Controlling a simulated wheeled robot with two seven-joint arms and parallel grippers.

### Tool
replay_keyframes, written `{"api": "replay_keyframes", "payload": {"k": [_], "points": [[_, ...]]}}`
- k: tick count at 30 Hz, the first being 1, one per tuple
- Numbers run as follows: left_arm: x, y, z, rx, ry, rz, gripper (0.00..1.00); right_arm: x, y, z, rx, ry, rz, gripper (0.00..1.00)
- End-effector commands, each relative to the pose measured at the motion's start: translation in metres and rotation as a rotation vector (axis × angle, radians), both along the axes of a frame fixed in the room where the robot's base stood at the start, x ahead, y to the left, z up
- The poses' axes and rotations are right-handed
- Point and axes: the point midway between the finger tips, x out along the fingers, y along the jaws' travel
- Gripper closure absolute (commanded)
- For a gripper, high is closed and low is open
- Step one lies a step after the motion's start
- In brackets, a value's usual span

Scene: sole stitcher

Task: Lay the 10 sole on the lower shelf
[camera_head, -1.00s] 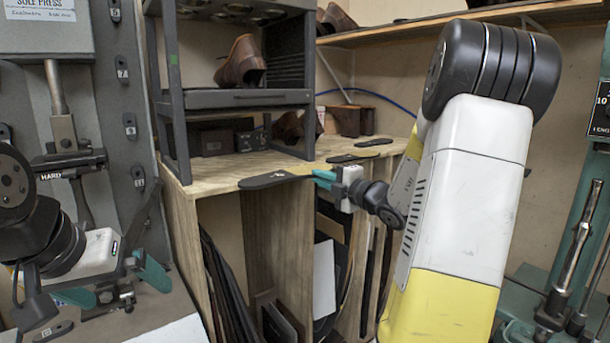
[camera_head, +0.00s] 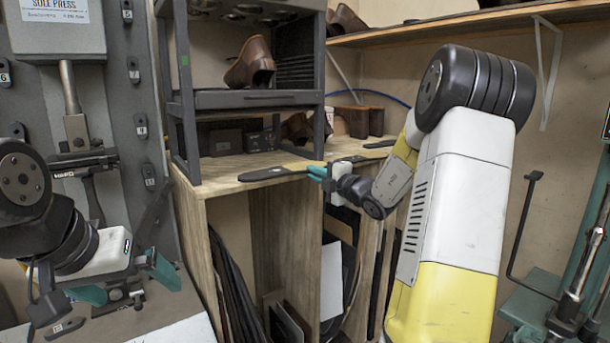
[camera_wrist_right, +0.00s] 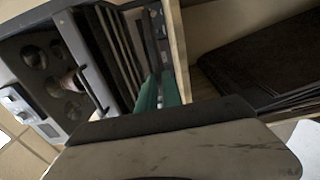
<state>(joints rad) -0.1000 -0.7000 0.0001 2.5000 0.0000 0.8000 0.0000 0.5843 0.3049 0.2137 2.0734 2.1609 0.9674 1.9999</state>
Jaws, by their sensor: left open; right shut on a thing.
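A dark flat sole (camera_head: 275,173) lies level at the front edge of the wooden bench top (camera_head: 222,182), below the dark rack. No number on it is readable. My right gripper (camera_head: 318,173) is shut on its right end. I cannot tell whether the sole touches the wood. In the right wrist view the teal fingers (camera_wrist_right: 158,92) are close together, with the held sole hard to make out. My left gripper (camera_head: 125,281) is open and empty at lower left, in front of the sole press. The dark rack's lower level (camera_head: 240,158) holds dark boxes.
Another dark sole (camera_head: 380,144) lies on the bench top to the right. A brown shoe (camera_head: 250,66) stands on the rack's upper shelf (camera_head: 255,99). Rack legs stand close behind the held sole. Dark sheets (camera_head: 232,285) lean in the compartments below. A numbered sole (camera_head: 62,328) lies at lower left.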

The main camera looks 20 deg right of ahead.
Motion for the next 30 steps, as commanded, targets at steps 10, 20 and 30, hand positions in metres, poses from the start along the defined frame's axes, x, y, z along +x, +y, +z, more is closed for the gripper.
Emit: {"api": "replay_keyframes", "payload": {"k": [10, 20, 30], "points": [[0.0, 0.0, 0.0, 0.0, 0.0, 0.0, 0.0, 0.033, 0.012, -0.006, 0.001, -0.001, 0.002, 1.0], [0.0, 0.0, 0.0, 0.0, 0.0, 0.0, 0.0, 0.063, 0.023, -0.014, 0.002, -0.002, 0.002, 1.0], [0.0, 0.0, 0.0, 0.0, 0.0, 0.0, 0.0, 0.077, 0.028, -0.026, 0.002, 0.0, 0.0, 1.0]]}}
